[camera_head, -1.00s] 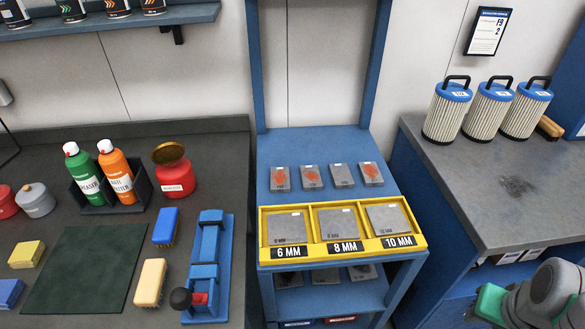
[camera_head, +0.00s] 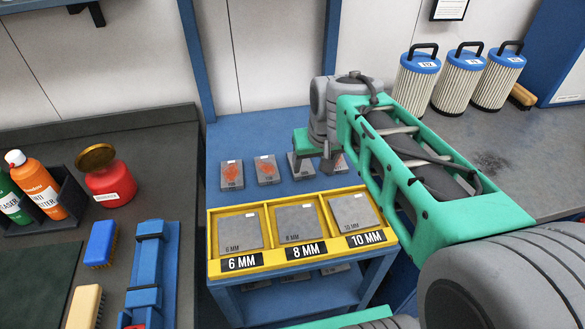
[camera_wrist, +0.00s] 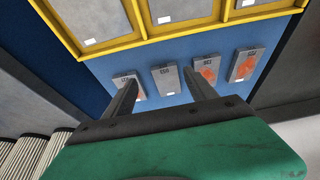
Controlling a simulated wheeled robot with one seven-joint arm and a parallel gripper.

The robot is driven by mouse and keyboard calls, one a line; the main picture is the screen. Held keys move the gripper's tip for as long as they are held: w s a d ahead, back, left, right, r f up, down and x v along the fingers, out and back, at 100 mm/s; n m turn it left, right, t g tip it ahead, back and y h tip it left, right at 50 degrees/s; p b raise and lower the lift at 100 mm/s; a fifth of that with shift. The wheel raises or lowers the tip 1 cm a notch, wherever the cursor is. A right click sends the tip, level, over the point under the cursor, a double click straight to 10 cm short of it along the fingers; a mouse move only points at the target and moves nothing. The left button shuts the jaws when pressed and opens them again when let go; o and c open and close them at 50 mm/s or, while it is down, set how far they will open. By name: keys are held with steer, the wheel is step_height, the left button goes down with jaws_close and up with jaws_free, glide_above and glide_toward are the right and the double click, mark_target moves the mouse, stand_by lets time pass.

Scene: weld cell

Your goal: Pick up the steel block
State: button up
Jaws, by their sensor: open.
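Several small grey blocks stand in a row on the blue cart top, behind the yellow tray. The plain steel block (camera_head: 300,166), third from left in the head view, has no orange marking; it also shows in the wrist view (camera_wrist: 166,80). Its neighbours carry orange patches: one block (camera_head: 267,170) to its left and one to its right (camera_wrist: 139,92), partly hidden by a finger in the wrist view. My gripper (camera_head: 314,160) is over the right part of the row. In the wrist view my gripper (camera_wrist: 160,77) is open and empty, its fingers appearing on either side of the plain block. Their height above it is unclear.
The yellow tray (camera_head: 214,243) holds flat plates in bays labelled 6 MM, 8 MM and 10 MM, in front of the blocks. Filter canisters (camera_head: 459,79) stand on the right bench. A red tin (camera_head: 110,184) and a blue clamp fixture (camera_head: 152,265) are on the left bench.

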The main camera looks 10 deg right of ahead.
mark_target(304, 171)
steer(key=shift+o, duration=1.3)
steer(key=w, duration=0.2)
steer(key=w+f, duration=0.1)
steer(key=w, duration=0.1)
steer(key=w+f, duration=0.1)
steer(key=w, duration=0.1)
steer(key=shift+w+a+f+b, duration=0.1)
steer(key=shift+w+a+b, duration=0.15)
steer(key=shift+w+b, duration=0.1)
steer(key=p+x, duration=0.1)
steer(key=x, duration=0.5)
steer(key=shift+w+a+f, duration=0.1)
steer(key=shift+w+f, duration=0.05)
steer(key=shift+f, duration=0.05)
jaws_close()
steer(key=shift+t, duration=0.3)
steer(key=shift+r, duration=0.15)
